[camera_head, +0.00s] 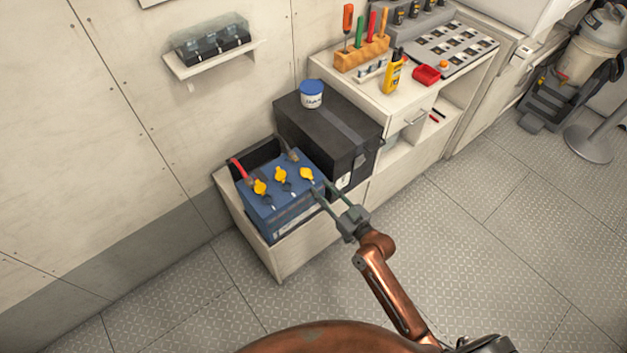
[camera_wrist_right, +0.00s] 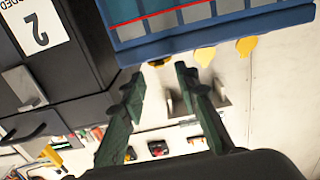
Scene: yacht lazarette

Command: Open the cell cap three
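The blue battery (camera_head: 283,208) sits in a low bin against the wall. Its top carries three yellow cell caps: a left one (camera_head: 260,186), a middle one (camera_head: 280,174) and a right one (camera_head: 306,173). I see no number on them. My right gripper (camera_head: 325,189) is beside the battery's right end, nearest the right cap, fingers apart and empty. My left gripper is out of view.
A black box (camera_head: 330,130) with a blue-lidded tub (camera_head: 312,94) stands right behind the battery. A red cable (camera_head: 239,169) runs at the battery's left. A workbench (camera_head: 400,103) with tools stands further right. The floor (camera_head: 470,250) is open at right.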

